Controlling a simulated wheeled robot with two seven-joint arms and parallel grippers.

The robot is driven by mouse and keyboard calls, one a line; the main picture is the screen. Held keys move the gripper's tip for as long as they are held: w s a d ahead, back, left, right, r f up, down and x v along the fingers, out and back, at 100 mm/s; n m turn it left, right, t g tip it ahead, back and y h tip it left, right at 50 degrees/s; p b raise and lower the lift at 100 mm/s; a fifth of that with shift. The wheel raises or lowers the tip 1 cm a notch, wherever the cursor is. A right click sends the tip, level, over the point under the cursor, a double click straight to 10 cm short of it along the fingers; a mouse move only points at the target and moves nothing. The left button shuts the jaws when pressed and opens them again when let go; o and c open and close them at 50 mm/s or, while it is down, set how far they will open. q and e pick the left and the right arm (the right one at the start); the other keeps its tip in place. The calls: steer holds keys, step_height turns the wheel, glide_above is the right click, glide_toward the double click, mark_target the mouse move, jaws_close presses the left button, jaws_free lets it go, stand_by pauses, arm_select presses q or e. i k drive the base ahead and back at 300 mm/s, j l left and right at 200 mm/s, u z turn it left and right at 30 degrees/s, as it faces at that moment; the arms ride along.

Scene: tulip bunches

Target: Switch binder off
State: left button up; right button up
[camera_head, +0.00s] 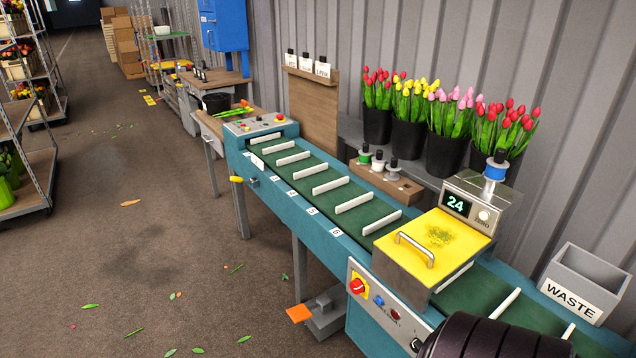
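The binder is a long teal machine (330,225) with a green slatted belt running from the centre to the lower right. A yellow-topped cover (435,238) with a handle sits over the belt. Its front control panel carries a red rotary switch (357,286) on a yellow plate, a blue button (379,301) and a dark red button (395,314). Another round control (416,345) below is partly hidden by a dark ribbed shape, possibly part of my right arm. The switch's setting is too small to read. Neither gripper can be seen.
A lit display (457,204) reads 24 behind the cover. A grey waste bin (585,285) stands at right. Black buckets of tulips (407,138) line the wall. An orange pedal (299,313) is on the floor below the machine. The floor at left is mostly clear, with scattered leaves.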

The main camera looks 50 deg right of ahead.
mark_target(356, 286)
steer(key=i+j+z, duration=0.1)
steer(key=i+z, duration=0.4)
steer(key=i+j+z, duration=0.25)
steer(key=z, duration=0.25)
steer(key=i+j+z, duration=0.5)
steer(key=k+l, duration=0.05)
steer(key=l, duration=0.05)
